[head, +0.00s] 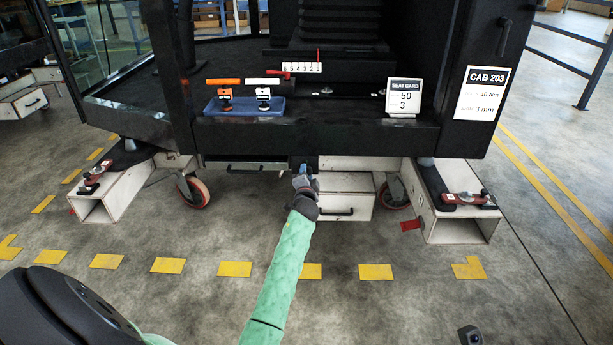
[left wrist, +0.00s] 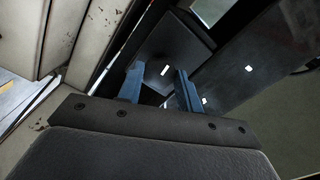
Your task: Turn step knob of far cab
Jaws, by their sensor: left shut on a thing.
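The cab marked CAB 203 (head: 330,139) stands ahead of me. My left gripper (head: 303,172) is under its front edge, at the gap beside a white drawer box. In the left wrist view, the gripper's two blue fingers (left wrist: 158,88) stand apart with a dark thing (left wrist: 152,97) between them, and it is shut on this. The step knob cannot be made out clearly; I cannot tell whether the dark thing is the knob. My right gripper is not in view.
A white drawer box (head: 346,190) is right of my gripper. A caster wheel (head: 193,191) and white-framed feet (head: 113,195) stand below the cab. A blue tray (head: 244,107) and a 50/3 seat card (head: 404,97) rest on the sill. Yellow-dashed floor in front is clear.

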